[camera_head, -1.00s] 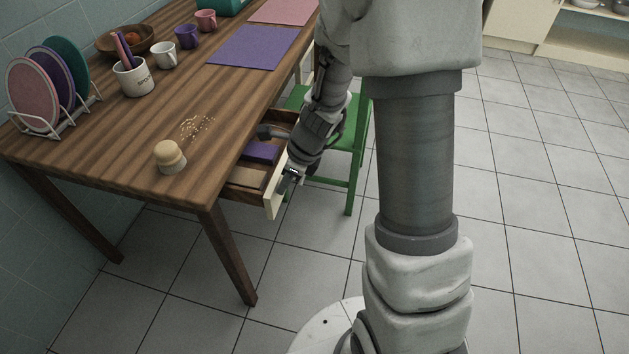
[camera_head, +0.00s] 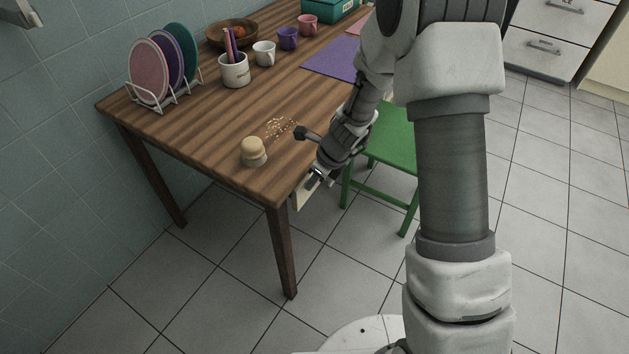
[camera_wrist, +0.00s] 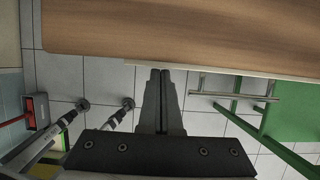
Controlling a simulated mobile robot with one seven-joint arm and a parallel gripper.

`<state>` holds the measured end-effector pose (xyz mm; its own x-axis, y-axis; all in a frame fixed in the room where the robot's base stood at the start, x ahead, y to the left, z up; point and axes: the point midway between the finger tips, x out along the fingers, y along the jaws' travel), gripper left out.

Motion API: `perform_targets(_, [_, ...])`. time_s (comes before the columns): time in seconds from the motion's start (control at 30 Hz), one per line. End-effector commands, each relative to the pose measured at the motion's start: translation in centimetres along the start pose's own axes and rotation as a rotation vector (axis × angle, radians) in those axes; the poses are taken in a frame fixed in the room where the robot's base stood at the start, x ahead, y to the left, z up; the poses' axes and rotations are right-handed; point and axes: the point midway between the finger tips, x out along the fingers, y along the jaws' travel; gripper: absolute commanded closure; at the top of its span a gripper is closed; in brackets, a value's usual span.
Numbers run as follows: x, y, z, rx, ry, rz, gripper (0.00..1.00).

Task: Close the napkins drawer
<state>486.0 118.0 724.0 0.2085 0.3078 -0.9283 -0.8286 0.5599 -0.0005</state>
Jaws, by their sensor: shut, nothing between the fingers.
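The napkins drawer (camera_head: 303,194) shows its cream front beneath the near edge of the wooden table (camera_head: 200,130). No inside of the drawer is visible. In the wrist view its front (camera_wrist: 225,69) is a thin pale strip along the table edge, with a metal bar handle (camera_wrist: 235,98) to the right. I cannot tell whether the front is fully flush. My gripper (camera_head: 316,181) is at the drawer front, shut and empty. In the wrist view its fingertips (camera_wrist: 160,72) reach the pale strip left of the handle; contact is unclear.
A green chair (camera_head: 385,140) stands just right of my gripper. A wooden-topped brush (camera_head: 253,150) and crumbs (camera_head: 281,128) lie near the table's front. A plate rack (camera_head: 160,92), a utensil pot (camera_head: 234,72) and mugs stand farther back. Tiled floor (camera_head: 210,290) is open in front.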

Motion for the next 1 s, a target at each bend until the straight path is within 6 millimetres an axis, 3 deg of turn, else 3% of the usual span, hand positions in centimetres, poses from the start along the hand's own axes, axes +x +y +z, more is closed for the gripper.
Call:
perform_targets(0.17, [-0.1,0.0,0.0,0.0,0.0,0.0,1.0])
perform_targets(0.33, [-2.0,0.0,0.1,0.0,-0.001,-0.002,1.0])
perform_targets(0.8, [-13.2,0.0,0.2,-0.002,-0.002,-0.002,1.0])
perform_targets(1.0, [-16.3,0.0,0.1,-0.001,-0.001,-0.001,1.0])
